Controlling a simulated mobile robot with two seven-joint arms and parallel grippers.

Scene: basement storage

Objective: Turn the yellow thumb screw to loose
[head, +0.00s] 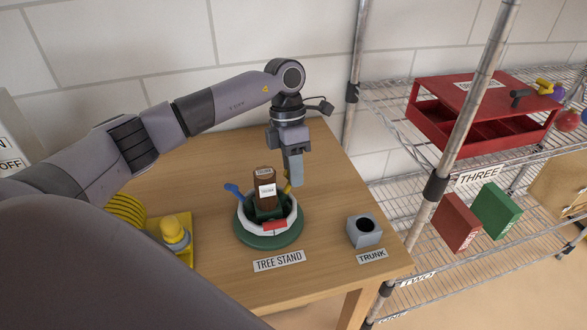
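The tree stand (268,239) is a round green base with a white ring on the wooden table. A brown trunk (265,176) with white labels stands upright in its middle. The yellow thumb screw (287,188) is on the far right side of the ring, mostly hidden. A blue screw (232,188) points up left, and a red one (275,225) faces the front. My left gripper (295,182) points down right beside the yellow screw. Its fingers overlap edge-on, so I cannot tell their opening or whether they touch the screw. My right gripper is not in view.
A grey block with a round hole (364,231) stands behind the "TRUNK" label. A yellow object with a grey collar (175,235) is at left. A wire shelf (400,103) with a red toolbox (480,110) stands right of the table (330,260). The table's back left is clear.

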